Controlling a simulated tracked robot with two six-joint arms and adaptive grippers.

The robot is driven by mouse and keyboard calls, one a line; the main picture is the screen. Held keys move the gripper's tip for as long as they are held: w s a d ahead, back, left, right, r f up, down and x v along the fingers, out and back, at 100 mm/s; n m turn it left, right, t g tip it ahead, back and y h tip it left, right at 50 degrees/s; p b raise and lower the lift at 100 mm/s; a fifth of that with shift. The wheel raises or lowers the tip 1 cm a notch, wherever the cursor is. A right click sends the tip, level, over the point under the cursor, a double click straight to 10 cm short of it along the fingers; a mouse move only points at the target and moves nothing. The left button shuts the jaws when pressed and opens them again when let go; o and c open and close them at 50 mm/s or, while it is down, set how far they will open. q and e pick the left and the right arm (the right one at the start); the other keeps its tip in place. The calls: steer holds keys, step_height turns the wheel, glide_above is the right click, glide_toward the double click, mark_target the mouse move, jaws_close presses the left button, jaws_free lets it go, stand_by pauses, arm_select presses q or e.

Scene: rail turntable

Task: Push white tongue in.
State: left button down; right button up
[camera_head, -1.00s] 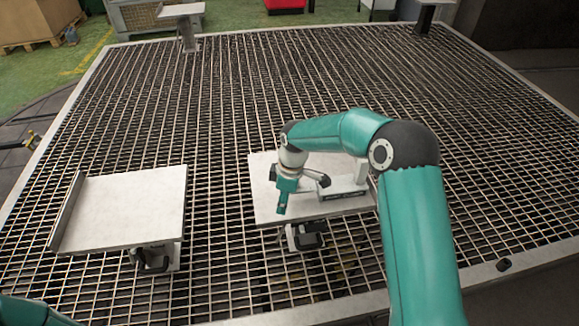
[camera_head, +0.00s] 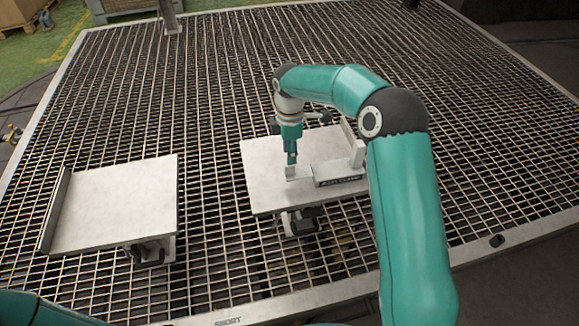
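A block with a dark lettered front (camera_head: 341,181) sits on the right-hand light plate (camera_head: 262,182). A small white tongue (camera_head: 299,173) sticks out of its left end. A white upright piece (camera_head: 358,153) stands at the block's right end. My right gripper (camera_head: 291,160) points down just above the tongue's outer end. Its fingers look close together with nothing between them. I cannot tell whether they touch the tongue. Part of my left arm shows at the bottom left, but its gripper is out of view.
A second light plate (camera_head: 118,205) with a raised left edge is at the left, and it is empty. Both plates stand on a metal grating (camera_head: 215,110). A post (camera_head: 169,16) rises at the back left. The grating between the plates is clear.

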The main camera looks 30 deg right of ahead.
mark_target(290, 174)
step_height(290, 174, down, 7)
steer(key=shift+p, duration=0.3)
jaws_close()
steer(key=shift+d, duration=0.1)
